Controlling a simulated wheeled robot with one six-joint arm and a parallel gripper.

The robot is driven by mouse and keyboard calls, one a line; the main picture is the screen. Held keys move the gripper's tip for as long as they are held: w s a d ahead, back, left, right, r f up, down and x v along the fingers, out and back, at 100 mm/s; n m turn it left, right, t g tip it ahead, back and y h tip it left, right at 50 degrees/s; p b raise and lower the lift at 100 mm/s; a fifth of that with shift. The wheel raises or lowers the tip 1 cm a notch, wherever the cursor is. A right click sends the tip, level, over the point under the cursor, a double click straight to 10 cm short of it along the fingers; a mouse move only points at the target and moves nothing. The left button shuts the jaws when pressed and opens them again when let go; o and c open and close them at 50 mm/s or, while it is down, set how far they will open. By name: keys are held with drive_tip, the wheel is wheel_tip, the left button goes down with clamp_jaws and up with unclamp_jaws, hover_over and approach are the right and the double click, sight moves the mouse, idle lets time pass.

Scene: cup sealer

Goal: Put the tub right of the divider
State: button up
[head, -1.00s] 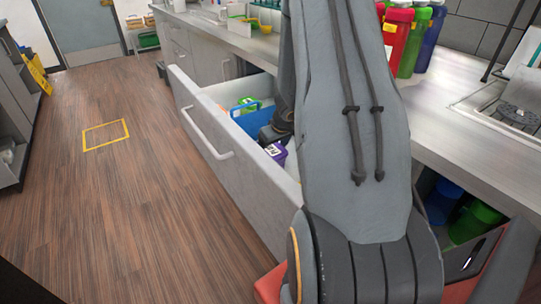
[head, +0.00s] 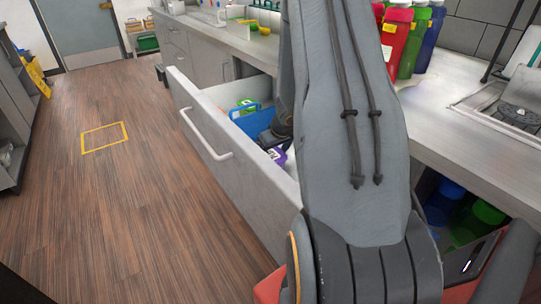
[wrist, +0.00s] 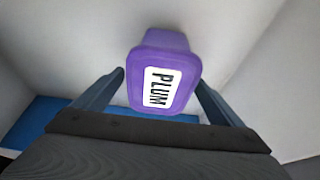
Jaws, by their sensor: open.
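The purple tub (wrist: 165,80) has a white label reading PLUM and lies in the open drawer (head: 205,125); in the head view only part of the tub (head: 278,153) shows below my gripper (head: 273,139). In the wrist view my gripper (wrist: 161,76) is open, with one finger on each side of the tub and small gaps visible. The blue divider (head: 242,124) stands in the drawer, on the far side of the tub. Blue also shows at the lower left of the wrist view (wrist: 32,120).
A green item (head: 246,102) is in the drawer beyond the divider. Pale drawer walls rise around the tub. The counter above holds red, green and blue bottles (head: 410,40) at the right. The wooden floor at left is clear.

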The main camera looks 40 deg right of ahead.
drive_tip(key=shift+r, duration=0.1)
drive_tip(key=p+v, duration=0.2)
drive_tip(key=v, duration=1)
drive_tip(key=shift+r, duration=0.15)
